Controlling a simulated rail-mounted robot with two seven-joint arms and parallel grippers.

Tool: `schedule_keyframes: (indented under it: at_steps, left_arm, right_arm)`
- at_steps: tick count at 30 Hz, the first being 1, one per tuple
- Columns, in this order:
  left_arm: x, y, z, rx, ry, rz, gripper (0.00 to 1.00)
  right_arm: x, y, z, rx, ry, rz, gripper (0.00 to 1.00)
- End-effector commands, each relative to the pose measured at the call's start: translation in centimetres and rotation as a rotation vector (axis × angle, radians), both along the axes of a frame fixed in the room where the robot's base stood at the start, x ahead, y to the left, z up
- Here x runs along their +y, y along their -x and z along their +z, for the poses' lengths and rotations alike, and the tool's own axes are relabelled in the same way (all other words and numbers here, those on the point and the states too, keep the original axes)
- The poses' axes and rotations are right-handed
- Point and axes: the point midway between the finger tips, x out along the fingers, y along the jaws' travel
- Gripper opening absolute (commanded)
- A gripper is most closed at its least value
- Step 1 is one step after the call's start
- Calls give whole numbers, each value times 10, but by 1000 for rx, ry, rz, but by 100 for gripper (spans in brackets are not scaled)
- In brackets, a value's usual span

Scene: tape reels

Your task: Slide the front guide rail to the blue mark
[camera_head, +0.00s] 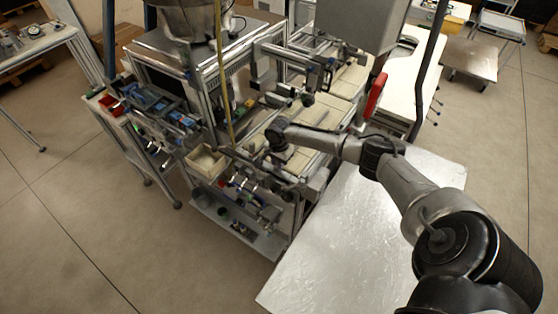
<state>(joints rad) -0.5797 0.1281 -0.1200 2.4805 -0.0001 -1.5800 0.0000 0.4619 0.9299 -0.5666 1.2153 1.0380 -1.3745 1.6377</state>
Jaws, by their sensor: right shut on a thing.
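My right arm reaches in from the lower right to the front edge of the machine. My right gripper (277,158) points down there and is shut on the front guide rail, a thin bar along the machine's front edge. The rail is small and dark here, and my gripper and wrist cover part of it. I cannot make out the blue mark at this size. My left gripper is not in view.
A pale box (206,163) sits left of my right gripper. A shiny metal-topped table (345,235) stands in front, under my right arm. A yellow vertical strip (224,85) stands behind the box. Blue and red bins (112,105) are at the left. Open floor lies at the lower left.

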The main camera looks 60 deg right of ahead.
Motion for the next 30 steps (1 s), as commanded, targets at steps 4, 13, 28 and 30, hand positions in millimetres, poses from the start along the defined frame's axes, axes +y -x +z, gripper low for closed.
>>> schedule_keyframes:
  at_steps: [4,13,28,30]
  left_arm:
    - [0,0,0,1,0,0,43]
    - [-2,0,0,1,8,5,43]
    - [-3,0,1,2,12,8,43]
    - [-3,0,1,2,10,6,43]
  right_arm:
    - [0,0,0,-1,2,0,29]
    - [0,0,0,0,1,0,45]
    - [-1,0,55,-2,2,2,45]
    - [-1,0,69,-2,2,2,45]
